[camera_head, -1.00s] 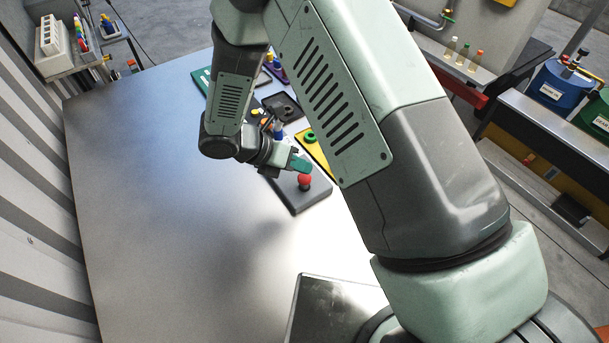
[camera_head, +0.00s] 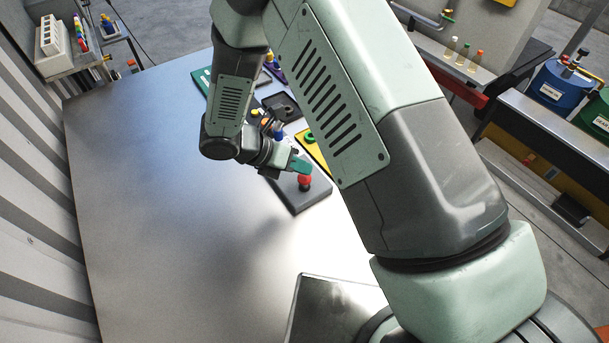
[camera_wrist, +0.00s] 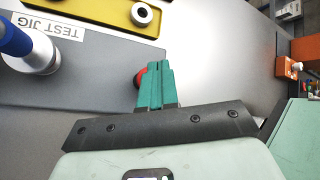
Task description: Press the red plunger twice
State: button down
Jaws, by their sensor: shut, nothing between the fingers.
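The red plunger (camera_head: 304,180) is a round red knob on a dark stem, standing on the grey test jig plate (camera_head: 311,203) near the right edge of the metal table. My gripper (camera_head: 303,166) is shut and empty, its green fingers just above or at the knob. In the wrist view, the green fingertips (camera_wrist: 155,66) hide most of the red plunger (camera_wrist: 141,76), and only a red sliver shows at their left. I cannot tell whether the fingers touch it.
A blue-topped post (camera_wrist: 25,50) stands on the same jig, by the TEST JIG label (camera_wrist: 50,27). A yellow plate (camera_wrist: 100,12) with a round fitting lies alongside. The metal table (camera_head: 150,180) is clear to the left.

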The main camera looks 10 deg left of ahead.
aim_at(304, 176)
jog(key=shift+f, duration=0.25)
jog(key=shift+f, duration=1.35)
dwell(1.1)
jog(key=shift+r, duration=1.8)
jog(key=shift+r, duration=0.15)
jog(key=shift+r, duration=2.35)
jog(key=shift+r, duration=0.1)
